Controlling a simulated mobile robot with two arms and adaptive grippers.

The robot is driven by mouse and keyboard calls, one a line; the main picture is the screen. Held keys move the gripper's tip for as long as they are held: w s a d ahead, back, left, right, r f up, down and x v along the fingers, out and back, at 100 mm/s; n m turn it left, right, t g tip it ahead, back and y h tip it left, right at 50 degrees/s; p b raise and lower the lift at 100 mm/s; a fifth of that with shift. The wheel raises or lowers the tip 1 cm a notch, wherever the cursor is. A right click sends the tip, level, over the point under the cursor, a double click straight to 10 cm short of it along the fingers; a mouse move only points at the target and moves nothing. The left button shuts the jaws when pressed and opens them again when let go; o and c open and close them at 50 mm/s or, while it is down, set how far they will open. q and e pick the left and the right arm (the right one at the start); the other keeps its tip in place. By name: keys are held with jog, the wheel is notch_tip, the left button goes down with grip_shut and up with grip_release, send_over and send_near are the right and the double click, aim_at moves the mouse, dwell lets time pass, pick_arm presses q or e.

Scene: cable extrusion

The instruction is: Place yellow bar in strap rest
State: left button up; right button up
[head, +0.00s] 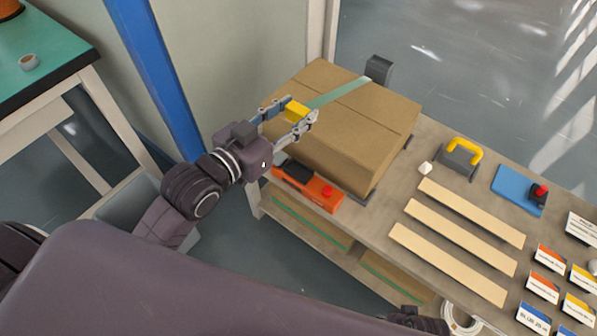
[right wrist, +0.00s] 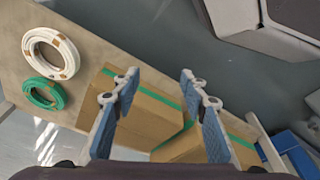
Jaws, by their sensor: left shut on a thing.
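The yellow bar (head: 296,109) is held between the fingers of my left gripper (head: 291,115), at the near-left top edge of the cardboard box (head: 372,120). A green strap (head: 338,92) runs from the bar across the box top toward a dark grey block (head: 379,70) behind the box. I cannot tell which part is the strap rest. An orange device (head: 309,188) with a black top and red knob sits in front of the box, below the left gripper. My right gripper (right wrist: 161,92) is open and empty in the right wrist view, above strapped boxes.
On the table (head: 390,205) right of the box lie several wooden strips (head: 470,212), a grey block with yellow handle (head: 459,157) and a blue plate (head: 515,188). A blue post (head: 160,75) stands behind my left arm. White (right wrist: 66,57) and green (right wrist: 31,94) coils lie on a lower surface.

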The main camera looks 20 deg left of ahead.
pick_arm(q)
notch_tip(320, 180, down, 15)
jog(key=b, duration=0.5)
jog(key=shift+f, duration=0.2)
jog(key=shift+f+b, duration=0.4)
jog(key=shift+f, duration=1.7)
pick_arm(e)
notch_tip(320, 180, up, 17)
jog(key=t, duration=0.1)
jog(key=shift+w+d, duration=0.15)
jog(key=shift+w, duration=0.05)
pick_arm(q)
jog(key=shift+f, duration=0.1)
pick_arm(e)
jog(key=shift+f, duration=0.15)
pick_arm(q)
jog(key=shift+f, duration=0.15)
jog(key=o, duration=1.1)
jog(key=shift+o, duration=0.2)
pick_arm(e)
jog(key=shift+f, duration=0.15)
